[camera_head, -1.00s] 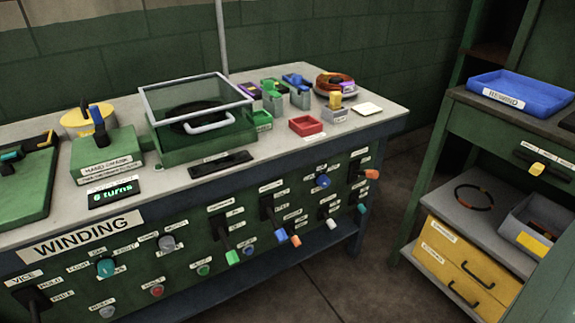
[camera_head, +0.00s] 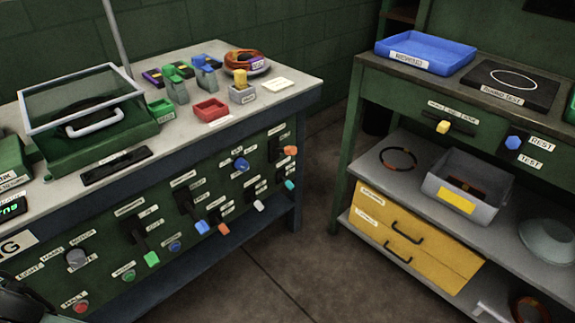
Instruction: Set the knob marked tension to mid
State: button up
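The front panel (camera_head: 148,283) of the winding bench carries several knobs, levers and buttons; most of its small labels are too blurred to read. I cannot pick out the word tension. A grey knob (camera_head: 76,257) is at the panel's left, among labels that seem to read hand and motor. A blue knob (camera_head: 241,164) is at the upper right of the panel. The teal knob seen earlier left of the grey one is out of view or hidden. A dark shape in the lower left corner may be part of my arm. My gripper's fingers do not show.
The bench top (camera_head: 190,134) holds a clear-lidded box (camera_head: 90,112), a red tray (camera_head: 210,110) and small parts. A second green bench stands at right with a blue tray (camera_head: 425,54), a grey bin (camera_head: 468,188) and yellow drawers (camera_head: 415,240). Open floor (camera_head: 300,255) lies between them.

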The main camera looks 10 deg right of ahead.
aim_at(242, 165)
jog(key=i+l+z, duration=0.25)
jog(key=l, duration=0.25)
jog(key=i+l+z, duration=0.3)
jog(key=l, duration=0.2)
